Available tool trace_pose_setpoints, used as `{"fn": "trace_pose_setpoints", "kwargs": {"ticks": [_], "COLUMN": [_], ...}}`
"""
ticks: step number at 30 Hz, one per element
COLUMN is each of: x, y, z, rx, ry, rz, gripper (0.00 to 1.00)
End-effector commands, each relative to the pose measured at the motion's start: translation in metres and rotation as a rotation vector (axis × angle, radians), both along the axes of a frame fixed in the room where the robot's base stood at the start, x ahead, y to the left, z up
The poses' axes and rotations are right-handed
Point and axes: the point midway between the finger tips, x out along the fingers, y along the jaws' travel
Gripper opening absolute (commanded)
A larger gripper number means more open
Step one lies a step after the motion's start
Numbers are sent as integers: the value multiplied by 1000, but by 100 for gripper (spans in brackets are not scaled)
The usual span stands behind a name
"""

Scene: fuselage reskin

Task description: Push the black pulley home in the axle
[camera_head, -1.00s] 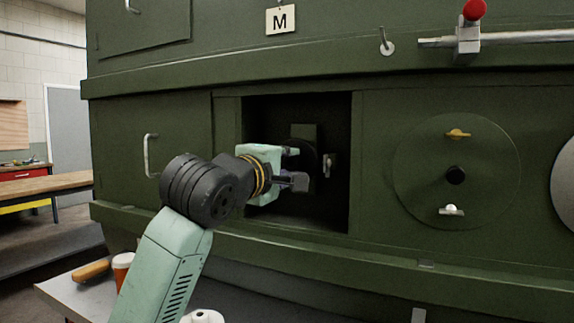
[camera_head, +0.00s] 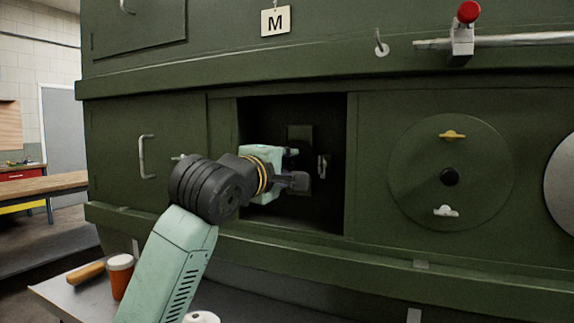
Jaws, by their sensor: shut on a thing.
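My gripper (camera_head: 292,168), pale green with dark fingers, reaches from the left into the dark square recess (camera_head: 333,112) in the green fuselage panel. It is shut on a dark piece at its fingertips, taken to be the black pulley (camera_head: 302,182). The pulley's outline is hard to make out against the dark interior, and my gripper partly hides it. A dull green upright plate (camera_head: 300,139) stands behind the fingers. The axle cannot be made out, so I cannot tell how the pulley sits on it.
A small metal fitting (camera_head: 323,167) is just right of the fingers in the recess. A round cover (camera_head: 408,185) with a yellow and a white wing knob is farther right. A bench with an orange jar (camera_head: 120,276) is below left.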

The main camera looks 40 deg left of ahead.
Motion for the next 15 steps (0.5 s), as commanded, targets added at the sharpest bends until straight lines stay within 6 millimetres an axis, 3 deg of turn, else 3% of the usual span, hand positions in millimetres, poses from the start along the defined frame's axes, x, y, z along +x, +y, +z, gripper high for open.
{"fn": "trace_pose_setpoints", "kwargs": {"ticks": [13,14,15], "x": [9,9,9], "y": [2,2,2], "z": [0,0,0], "rx": [0,1,1], "ry": [-1,-1,-1], "rz": [0,0,0], "gripper": [0,27,29]}}
